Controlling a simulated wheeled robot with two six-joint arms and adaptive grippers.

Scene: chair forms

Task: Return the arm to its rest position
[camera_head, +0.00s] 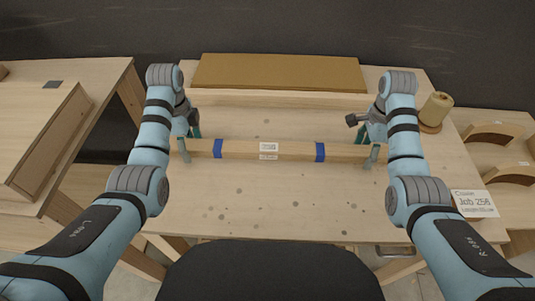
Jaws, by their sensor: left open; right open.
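My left gripper (190,140) is at the left end of a long wooden bar, its fingers pointing down beside the bar's end. My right gripper (372,147) is at the bar's right end in the same way. Both are open; whether their fingers touch the bar is hard to tell at this size. The wooden bar (240,149) lies across the workbench (265,205), with two blue bands and a white label near its middle. Both arms reach forward over the bench, and parts of the grippers are hidden behind the wrists.
A brown board (280,73) lies along the bench's back. A wooden spool (435,109) stands at the back right, with a white job card (474,203) at the right edge. A side table (80,75) holds a wooden panel at left. Curved wooden pieces (495,133) lie at right.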

